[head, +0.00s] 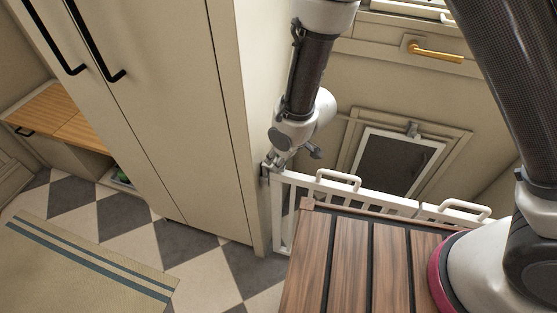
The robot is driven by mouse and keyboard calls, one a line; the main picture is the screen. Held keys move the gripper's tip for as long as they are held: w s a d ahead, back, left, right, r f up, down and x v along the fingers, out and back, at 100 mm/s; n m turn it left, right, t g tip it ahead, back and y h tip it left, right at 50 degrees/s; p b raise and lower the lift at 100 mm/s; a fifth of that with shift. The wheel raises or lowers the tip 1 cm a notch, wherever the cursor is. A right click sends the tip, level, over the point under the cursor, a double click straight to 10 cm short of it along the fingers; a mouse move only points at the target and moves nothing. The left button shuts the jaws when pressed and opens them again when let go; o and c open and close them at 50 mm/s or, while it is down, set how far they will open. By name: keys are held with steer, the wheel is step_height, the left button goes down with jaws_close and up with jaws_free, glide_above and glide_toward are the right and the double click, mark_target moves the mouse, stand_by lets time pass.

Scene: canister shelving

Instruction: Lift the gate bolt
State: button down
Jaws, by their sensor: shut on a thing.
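A white gate (349,189) stands across the passage beside the tall cabinet. Its left end meets a post at the cabinet's edge, where a small grey latch fitting (265,174) shows. My gripper (273,163) is at the top of this left end, pointing down, and shut on the gate bolt. The bolt itself is mostly hidden by the fingers, so I cannot tell how high it sits. The gate looks closed and upright, with white loop handles (338,180) along its top rail.
A tall cream cabinet (170,110) with black handles stands close left of my gripper. Behind the gate is a door with a brass handle (437,52) and a framed pet flap (397,160). A striped rug (85,265) lies on the checkered floor at left.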

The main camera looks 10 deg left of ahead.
step_height(320, 180, up, 2)
steer(key=shift+s+r, duration=0.1)
steer(key=shift+r, duration=0.15)
steer(key=c, duration=1.3)
jaws_free()
steer(key=shift+o, duration=0.2)
steer(key=v, duration=1.2)
